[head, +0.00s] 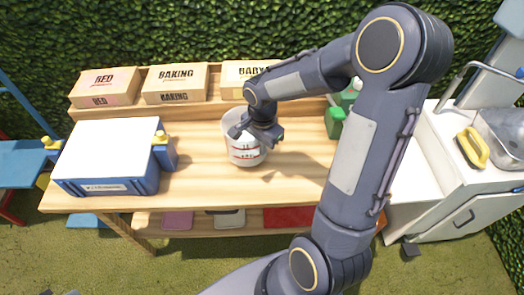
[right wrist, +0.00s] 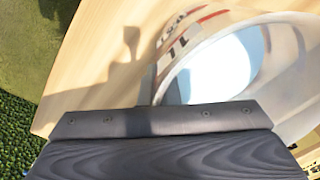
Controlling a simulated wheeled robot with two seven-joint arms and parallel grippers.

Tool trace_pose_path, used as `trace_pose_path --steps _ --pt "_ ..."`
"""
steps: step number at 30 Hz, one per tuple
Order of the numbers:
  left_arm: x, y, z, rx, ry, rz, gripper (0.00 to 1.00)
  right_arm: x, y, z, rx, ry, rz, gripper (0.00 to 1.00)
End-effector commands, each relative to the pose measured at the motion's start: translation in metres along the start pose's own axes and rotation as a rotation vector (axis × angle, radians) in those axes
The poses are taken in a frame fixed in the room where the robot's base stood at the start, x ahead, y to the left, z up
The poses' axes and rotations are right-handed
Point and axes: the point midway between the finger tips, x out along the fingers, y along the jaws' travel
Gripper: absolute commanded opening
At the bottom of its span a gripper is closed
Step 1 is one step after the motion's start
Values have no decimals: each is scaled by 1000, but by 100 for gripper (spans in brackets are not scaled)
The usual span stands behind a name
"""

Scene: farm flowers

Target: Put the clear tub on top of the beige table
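The clear tub (head: 246,152) is a see-through round container with red and dark markings, upright at the middle of the beige wooden table (head: 205,192). I cannot tell whether its base touches the tabletop. In the right wrist view the tub (right wrist: 213,70) shows its round opening and a "1L" mark close beyond the jaw. My right gripper (head: 257,133) is at the tub's upper rim, coming from above and the right. Its jaw (right wrist: 165,122) fills the lower right wrist view, and its gap is hidden, so its grip cannot be told. My left gripper is not in view.
A blue and white cooler box (head: 108,160) stands on the table's left. Cardboard boxes (head: 176,84) line the raised back shelf. Green bottles (head: 335,122) stand right of the tub. A white cabinet (head: 445,205) with a yellow brush (head: 472,148) is at right. The front table strip is clear.

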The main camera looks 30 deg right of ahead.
Motion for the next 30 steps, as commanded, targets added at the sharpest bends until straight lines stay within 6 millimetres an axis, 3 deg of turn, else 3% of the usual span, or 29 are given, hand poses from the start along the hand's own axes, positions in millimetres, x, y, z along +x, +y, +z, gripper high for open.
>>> trace_pose_path --steps 6,18,24,30 --pt "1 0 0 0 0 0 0 25 2 0 0 -1 2 0" --pt "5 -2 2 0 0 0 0 30 2 0 0 0 0 0" --pt "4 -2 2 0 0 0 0 29 3 0 0 -1 4 24" --pt "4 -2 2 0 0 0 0 29 3 0 0 -1 4 24"
